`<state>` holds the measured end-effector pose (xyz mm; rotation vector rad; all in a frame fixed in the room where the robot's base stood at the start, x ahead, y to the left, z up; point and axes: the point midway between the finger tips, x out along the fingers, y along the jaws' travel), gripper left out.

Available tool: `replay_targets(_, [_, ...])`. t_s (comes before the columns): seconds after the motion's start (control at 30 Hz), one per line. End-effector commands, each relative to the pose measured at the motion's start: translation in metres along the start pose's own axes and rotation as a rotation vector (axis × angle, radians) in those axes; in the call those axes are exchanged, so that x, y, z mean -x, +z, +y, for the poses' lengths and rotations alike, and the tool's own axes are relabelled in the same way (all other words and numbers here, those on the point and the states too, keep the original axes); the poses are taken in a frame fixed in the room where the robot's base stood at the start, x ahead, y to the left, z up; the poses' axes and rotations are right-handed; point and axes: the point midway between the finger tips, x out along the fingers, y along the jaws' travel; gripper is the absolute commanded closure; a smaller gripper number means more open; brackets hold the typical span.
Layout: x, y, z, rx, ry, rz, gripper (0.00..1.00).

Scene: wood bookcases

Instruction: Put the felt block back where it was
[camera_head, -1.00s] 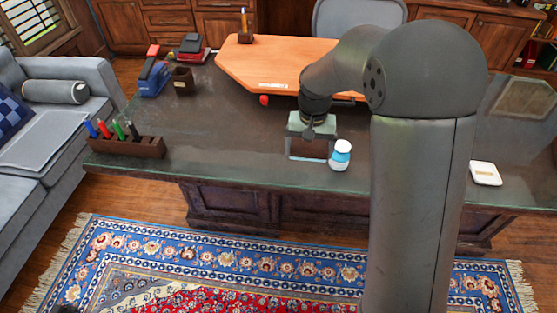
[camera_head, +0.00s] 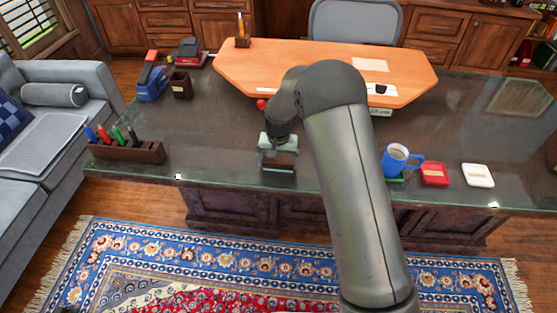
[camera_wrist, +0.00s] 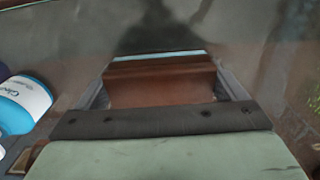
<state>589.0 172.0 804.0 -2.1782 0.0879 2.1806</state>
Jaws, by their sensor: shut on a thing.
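My gripper (camera_head: 279,165) is over the front part of the dark glass-topped desk, left of my arm in the head view. It is shut on a brown block, which I take to be the felt block (camera_head: 280,159). In the wrist view the block (camera_wrist: 160,88) sits between the two fingers (camera_wrist: 165,85), with a thin light-blue strip along its far edge. Its underside is hidden, so I cannot tell whether it touches the desk.
A marker holder (camera_head: 125,151) is at the desk's left. Bare desk (camera_head: 215,150) lies left of my gripper.

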Motion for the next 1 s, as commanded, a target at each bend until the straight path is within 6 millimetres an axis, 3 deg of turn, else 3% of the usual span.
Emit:
replay_targets(0.3, [-0.004,0.000,0.000,0.000,-0.001,0.001,0.34])
replay_targets(0.33, [-0.004,0.000,0.000,0.000,0.000,0.001,0.07])
replay_targets(0.37, [-0.003,0.000,0.000,0.000,0.000,0.001,0.00])
replay_targets(0.73, [0.009,-0.001,0.000,0.000,-0.001,0.003,0.00])
replay_targets(1.0, [0.064,-0.001,0.000,0.000,-0.002,0.006,0.00])
